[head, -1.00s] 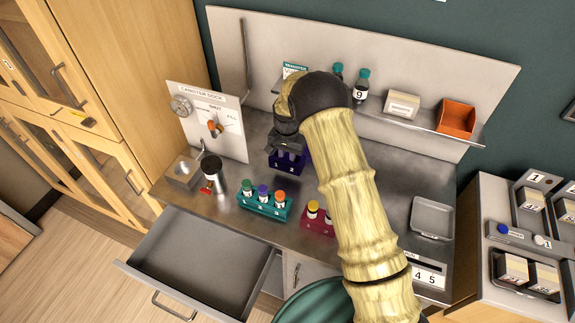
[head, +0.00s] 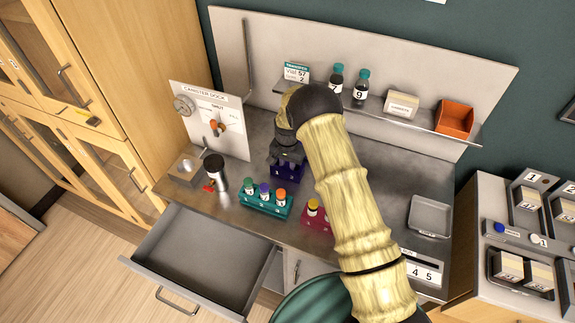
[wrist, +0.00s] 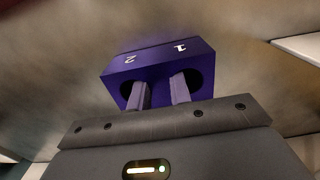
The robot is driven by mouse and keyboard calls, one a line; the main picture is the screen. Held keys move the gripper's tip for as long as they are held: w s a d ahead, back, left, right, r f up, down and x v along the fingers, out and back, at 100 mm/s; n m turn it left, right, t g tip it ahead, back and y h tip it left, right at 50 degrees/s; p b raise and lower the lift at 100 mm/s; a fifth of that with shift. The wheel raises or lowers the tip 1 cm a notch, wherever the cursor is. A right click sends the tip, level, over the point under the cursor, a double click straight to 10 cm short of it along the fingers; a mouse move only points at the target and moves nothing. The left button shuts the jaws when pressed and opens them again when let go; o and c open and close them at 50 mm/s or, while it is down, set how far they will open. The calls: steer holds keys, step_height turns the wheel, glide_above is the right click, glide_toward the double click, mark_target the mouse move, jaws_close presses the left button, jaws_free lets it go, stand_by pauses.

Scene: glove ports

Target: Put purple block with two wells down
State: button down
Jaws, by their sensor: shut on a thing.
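The purple block (head: 289,172) with two wells is at the bench's middle, behind the teal rack, numbered 1 and 2 on one face. In the wrist view the block (wrist: 160,58) fills the upper middle. My gripper (head: 287,158) is over the block and shut on it. In the wrist view the two fingers (wrist: 159,92) reach into the dark wells, one in each, with the wall between them. The block is at or close above the bench; I cannot tell whether it touches.
A teal rack (head: 264,206) with several capped vials stands just in front. A magenta rack (head: 316,222) is partly hidden by my arm. A metal canister (head: 215,172) stands left. A drawer (head: 205,260) is open at front. A grey tray (head: 429,216) lies right.

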mark_target(287, 165)
steer(key=shift+w+f, duration=0.1)
steer(key=shift+f, duration=0.05)
steer(key=c, duration=1.3)
jaws_free()
step_height(287, 165, up, 12)
steer(key=b, duration=0.4)
steer(key=shift+r+b, duration=0.2)
steer(key=shift+b, duration=0.1)
